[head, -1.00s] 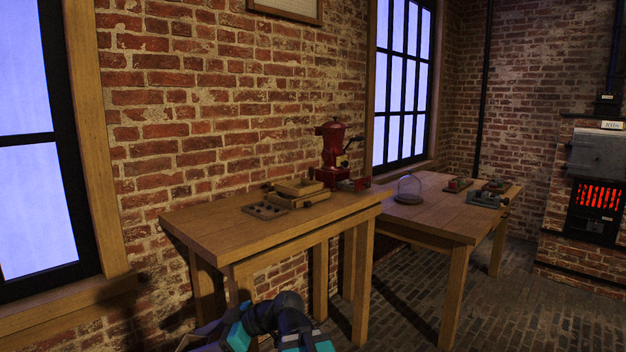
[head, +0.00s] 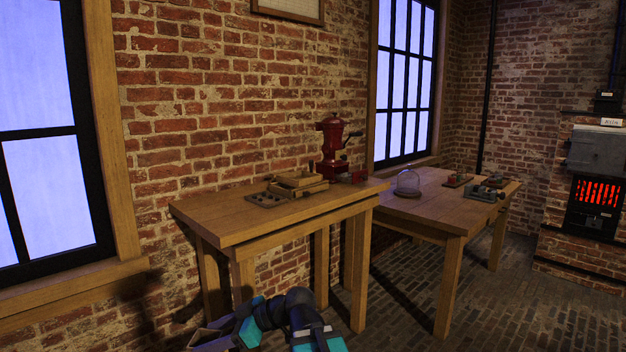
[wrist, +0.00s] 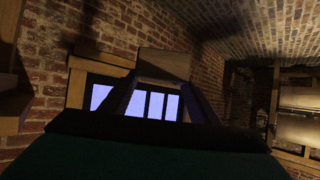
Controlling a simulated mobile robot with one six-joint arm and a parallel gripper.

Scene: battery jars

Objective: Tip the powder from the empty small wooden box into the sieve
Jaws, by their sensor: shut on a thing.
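My gripper (wrist: 165,95) is shut on the small wooden box (wrist: 165,64), which shows between the fingertips in the wrist view. The inside of the box and any powder are not visible. In the head view my arm is low at the bottom edge, below and in front of the near table; the gripper end is too dark there to make out clearly. A shallow wooden frame that looks like the sieve (head: 298,180) sits on a wooden piece on the near table, well above and apart from my gripper.
The near wooden table (head: 225,218) also holds a dark tray with holes (head: 265,199) and a red grinder (head: 332,150). A second table (head: 430,205) carries a glass dome (head: 408,181) and small devices. A glowing kiln (head: 597,195) stands far right.

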